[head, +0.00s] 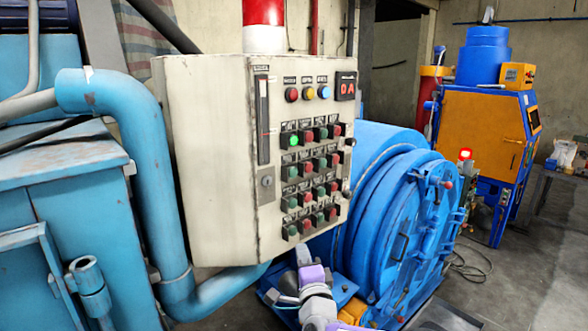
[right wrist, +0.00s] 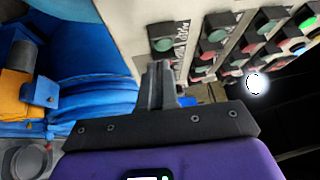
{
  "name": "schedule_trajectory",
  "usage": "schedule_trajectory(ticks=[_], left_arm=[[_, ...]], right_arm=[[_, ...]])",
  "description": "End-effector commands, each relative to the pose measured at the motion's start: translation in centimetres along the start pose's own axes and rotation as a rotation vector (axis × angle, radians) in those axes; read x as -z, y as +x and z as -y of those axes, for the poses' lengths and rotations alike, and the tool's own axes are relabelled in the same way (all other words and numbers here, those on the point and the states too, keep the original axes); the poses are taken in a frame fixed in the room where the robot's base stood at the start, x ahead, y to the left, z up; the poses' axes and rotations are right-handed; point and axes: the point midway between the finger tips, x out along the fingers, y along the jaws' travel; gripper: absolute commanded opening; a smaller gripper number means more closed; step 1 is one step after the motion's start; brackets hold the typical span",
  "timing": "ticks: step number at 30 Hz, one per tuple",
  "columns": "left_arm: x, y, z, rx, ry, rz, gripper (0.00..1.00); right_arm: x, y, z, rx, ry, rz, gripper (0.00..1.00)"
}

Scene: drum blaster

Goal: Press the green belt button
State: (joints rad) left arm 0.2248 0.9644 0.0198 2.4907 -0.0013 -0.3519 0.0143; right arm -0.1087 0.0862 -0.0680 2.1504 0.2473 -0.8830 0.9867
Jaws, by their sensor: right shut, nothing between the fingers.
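The control panel (head: 215,150) is a cream box with rows of green and red buttons. One green button (head: 293,141) at the upper left of the rows is lit; the others look dark. The button labels are too small to read, so I cannot tell which one is the belt button. My right gripper (head: 304,256) is just below the panel's lower edge. In the right wrist view its shut, empty fingers (right wrist: 159,75) point at the panel, close to a dark green button (right wrist: 163,44); I cannot tell whether they touch. My left gripper is not in view.
A blue drum machine (head: 395,230) with a round door stands right behind the panel. A thick blue pipe (head: 150,160) and cabinet (head: 70,210) are at the left. An orange and blue machine (head: 483,130) stands farther back. The floor (head: 530,275) at the right is mostly open.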

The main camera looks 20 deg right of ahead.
Motion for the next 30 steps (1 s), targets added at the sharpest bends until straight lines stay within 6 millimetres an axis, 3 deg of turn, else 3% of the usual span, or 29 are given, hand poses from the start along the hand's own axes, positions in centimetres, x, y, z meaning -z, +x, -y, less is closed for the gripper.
schedule_trajectory(ticks=[1, 6, 12, 18, 30], left_arm=[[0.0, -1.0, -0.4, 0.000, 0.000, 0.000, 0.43], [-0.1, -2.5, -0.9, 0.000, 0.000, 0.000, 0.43], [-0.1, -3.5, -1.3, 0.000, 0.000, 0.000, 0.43], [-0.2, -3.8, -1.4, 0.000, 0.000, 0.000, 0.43], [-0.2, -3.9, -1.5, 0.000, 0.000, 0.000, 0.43]], right_arm=[[0.8, 0.0, 3.1, 0.046, 0.039, -0.020, 0.00], [3.2, -0.6, 10.4, 0.177, 0.169, -0.076, 0.00], [5.3, -1.6, 15.8, 0.281, 0.276, -0.112, 0.00], [6.1, -2.0, 17.4, 0.317, 0.314, -0.123, 0.00], [5.9, -1.8, 17.4, 0.316, 0.313, -0.123, 0.00]])
